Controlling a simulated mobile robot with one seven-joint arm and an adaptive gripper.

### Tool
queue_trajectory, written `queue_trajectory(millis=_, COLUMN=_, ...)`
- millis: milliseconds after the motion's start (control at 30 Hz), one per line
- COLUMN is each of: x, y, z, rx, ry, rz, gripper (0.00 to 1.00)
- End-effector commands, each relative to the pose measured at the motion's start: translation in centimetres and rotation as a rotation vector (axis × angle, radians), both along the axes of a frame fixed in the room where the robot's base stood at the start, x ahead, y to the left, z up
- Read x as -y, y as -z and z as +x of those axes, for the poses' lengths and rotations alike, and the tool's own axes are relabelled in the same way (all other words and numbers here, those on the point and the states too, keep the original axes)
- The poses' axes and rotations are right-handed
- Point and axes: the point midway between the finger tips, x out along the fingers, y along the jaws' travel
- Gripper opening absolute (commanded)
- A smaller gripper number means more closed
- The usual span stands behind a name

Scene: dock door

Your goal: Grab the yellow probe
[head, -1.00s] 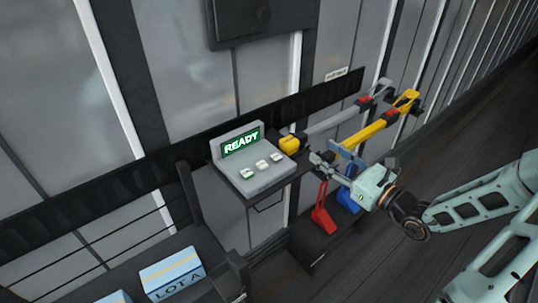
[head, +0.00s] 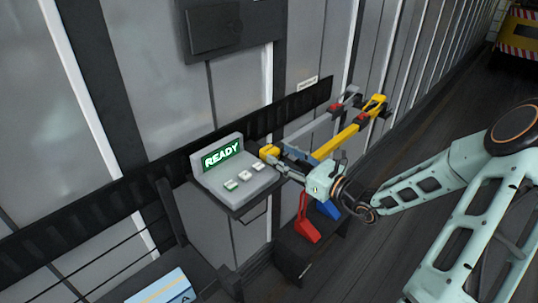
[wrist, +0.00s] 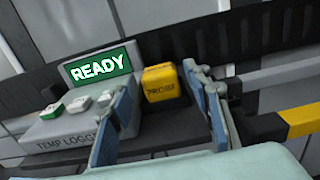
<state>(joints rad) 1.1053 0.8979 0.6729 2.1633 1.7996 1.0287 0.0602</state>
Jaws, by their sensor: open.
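The yellow probe (wrist: 160,84) is a small block with dark lettering on its front. It sits just right of the grey temperature logger (wrist: 82,126), whose green screen reads READY. In the head view the probe (head: 268,151) is beside the logger (head: 238,172), partly behind my fingers. My gripper (head: 281,158) is open and points at the probe. In the wrist view the blue-grey fingers of my gripper (wrist: 162,74) stand left and right of the probe, with space on both sides. I cannot tell whether the probe is between the fingertips or just beyond them.
A yellow bar (head: 345,138) and a grey bar (head: 312,124) with red parts extend behind my gripper. Red (head: 306,218) and blue (head: 328,208) pieces are below it. A labelled box (head: 160,289) lies lower left.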

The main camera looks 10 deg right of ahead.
Motion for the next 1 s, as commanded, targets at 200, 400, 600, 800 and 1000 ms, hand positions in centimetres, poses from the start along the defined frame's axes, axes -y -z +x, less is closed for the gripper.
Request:
queue_trajectory(millis=200, x=-1.3, y=0.0, z=1.3, rx=0.000, ry=-0.003, rz=0.003, gripper=0.45)
queue_trajectory(millis=400, x=-3.1, y=0.1, z=3.6, rx=0.001, ry=-0.002, rz=0.002, gripper=0.45)
queue_trajectory(millis=600, x=-3.4, y=0.2, z=4.2, rx=0.001, ry=0.001, rz=-0.001, gripper=0.45)
queue_trajectory(millis=800, x=-3.4, y=0.1, z=4.1, rx=0.001, ry=0.000, rz=0.000, gripper=0.31)
queue_trajectory(millis=1000, x=-3.4, y=0.1, z=4.1, rx=0.001, ry=0.000, rz=0.000, gripper=0.09)
